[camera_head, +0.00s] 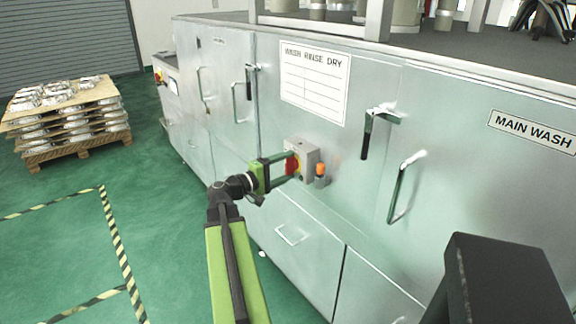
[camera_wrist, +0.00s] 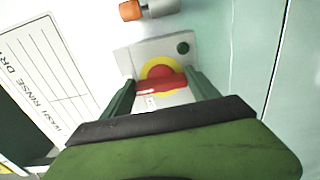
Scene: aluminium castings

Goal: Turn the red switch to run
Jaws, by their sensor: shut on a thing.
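The red switch (camera_head: 291,165) sits on a grey box on the front of the metal washing machine. In the wrist view the red switch (camera_wrist: 160,84) is a red handle across a yellow disc, on a light plate. My gripper (camera_head: 286,166) reaches the box from the left, and in the wrist view its two green fingers (camera_wrist: 161,90) stand on either side of the red handle, shut on it. Any marks naming the switch positions are too small or hidden to read.
An orange lamp (camera_head: 320,170) sits right beside the switch box. Door handles (camera_head: 366,135) and (camera_head: 401,188) on the machine stick out to the right. A pallet of castings (camera_head: 68,118) stands at left on the green floor, which is otherwise clear there.

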